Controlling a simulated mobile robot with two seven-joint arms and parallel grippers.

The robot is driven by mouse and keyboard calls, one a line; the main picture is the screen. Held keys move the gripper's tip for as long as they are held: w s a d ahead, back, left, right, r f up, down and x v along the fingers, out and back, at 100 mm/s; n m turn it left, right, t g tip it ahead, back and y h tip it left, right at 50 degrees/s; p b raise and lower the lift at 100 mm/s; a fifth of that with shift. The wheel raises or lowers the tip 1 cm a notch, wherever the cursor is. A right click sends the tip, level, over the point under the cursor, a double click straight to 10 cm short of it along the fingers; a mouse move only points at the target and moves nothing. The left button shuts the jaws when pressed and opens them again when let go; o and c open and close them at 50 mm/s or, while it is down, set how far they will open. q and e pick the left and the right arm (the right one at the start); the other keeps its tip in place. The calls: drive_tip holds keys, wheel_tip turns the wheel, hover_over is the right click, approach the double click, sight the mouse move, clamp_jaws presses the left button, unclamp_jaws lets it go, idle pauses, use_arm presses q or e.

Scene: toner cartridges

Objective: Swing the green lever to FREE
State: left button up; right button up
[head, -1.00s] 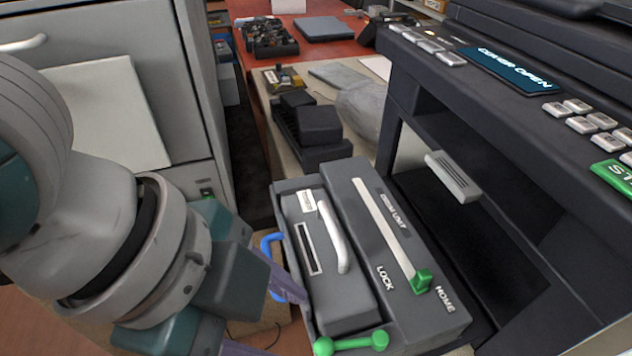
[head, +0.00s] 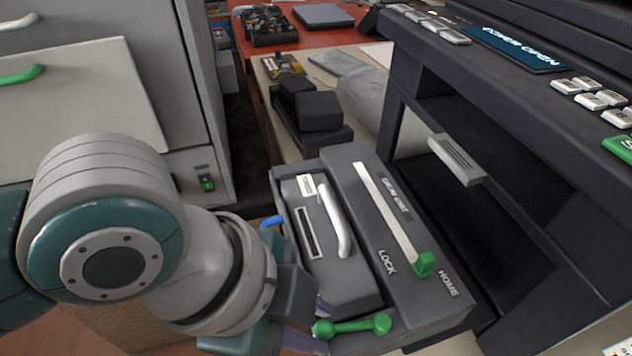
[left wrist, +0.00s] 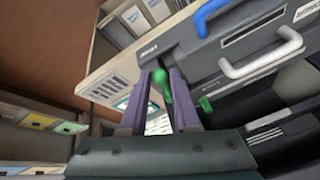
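The green lever (head: 352,327), a bar with a rounded knob at each end, lies roughly level across the near end of the dark grey drum unit (head: 436,316). My left gripper (head: 318,325) is at the lever's left end. In the left wrist view, my left gripper (left wrist: 160,80) has its two purple fingers apart, with a green end of the lever (left wrist: 160,88) showing between them. I cannot tell whether either finger touches it. The LOCK label is on the unit's top; no FREE label is readable. My right gripper is in neither view.
A green slider knob (head: 425,264) sits beside the lever near the HOME label. A white handle (head: 336,222) and a blue handle (head: 271,222) are on the unit. The open printer (head: 530,210) stands close at right; a grey cabinet (head: 190,130) is at left.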

use_arm(q)
clamp_jaws()
drive_tip(key=shift+r, duration=0.1)
drive_tip(key=p, duration=0.1)
drive_tip(key=n+p, duration=0.1)
drive_tip(key=p, duration=0.1)
drive_tip(key=shift+s+d+r, duration=0.15)
drive_tip(key=shift+s+r, duration=0.15)
drive_tip(key=shift+s, duration=0.05)
drive_tip(key=shift+s+d+f+n+t+p, duration=0.15)
drive_tip(key=shift+n+t+p, duration=0.15)
drive_tip(key=shift+n+p, duration=0.15)
drive_tip(key=shift+f, duration=0.15)
drive_tip(key=o, duration=0.5)
unclamp_jaws()
